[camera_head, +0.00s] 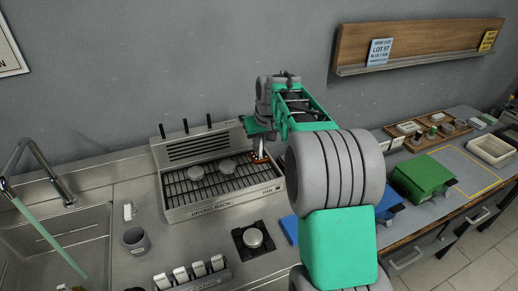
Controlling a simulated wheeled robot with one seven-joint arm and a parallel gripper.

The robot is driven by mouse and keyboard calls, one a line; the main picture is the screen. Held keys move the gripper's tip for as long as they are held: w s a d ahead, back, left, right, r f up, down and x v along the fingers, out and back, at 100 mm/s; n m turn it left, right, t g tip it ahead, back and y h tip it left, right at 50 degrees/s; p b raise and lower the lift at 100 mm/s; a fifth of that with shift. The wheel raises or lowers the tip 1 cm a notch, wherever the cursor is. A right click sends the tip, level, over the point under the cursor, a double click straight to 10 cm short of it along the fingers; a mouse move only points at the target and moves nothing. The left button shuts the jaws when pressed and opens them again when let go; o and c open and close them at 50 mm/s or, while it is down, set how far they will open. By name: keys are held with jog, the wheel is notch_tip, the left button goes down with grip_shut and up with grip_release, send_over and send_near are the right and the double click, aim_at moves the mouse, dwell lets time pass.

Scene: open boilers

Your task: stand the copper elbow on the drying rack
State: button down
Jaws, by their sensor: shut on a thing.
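The drying rack (225,213) stands on the counter left of my arm. It has a dark wire grid, a light metal frame and a slotted back panel. My gripper (259,149) is over the right end of the grid, partly hidden by my arm. It is shut on a small copper-coloured piece, the copper elbow (259,157), which is at or just above the grid. I cannot tell whether the elbow touches the rack. Two round grey pieces lie on the middle of the grid.
A dark square holder with a round grey disc (253,238) sits in front of the rack. A grey cup (135,240), a row of white-topped items (193,273) and a sink (60,240) are to the left. A green case (422,177) and a parts tray (428,134) are to the right.

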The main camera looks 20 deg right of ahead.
aim_at(260, 152)
jog(key=f, duration=0.4)
jog(key=shift+w+d, duration=0.25)
jog(key=shift+f, duration=0.25)
jog(key=c, duration=1.5)
grip_release()
jog(key=shift+r, duration=0.1)
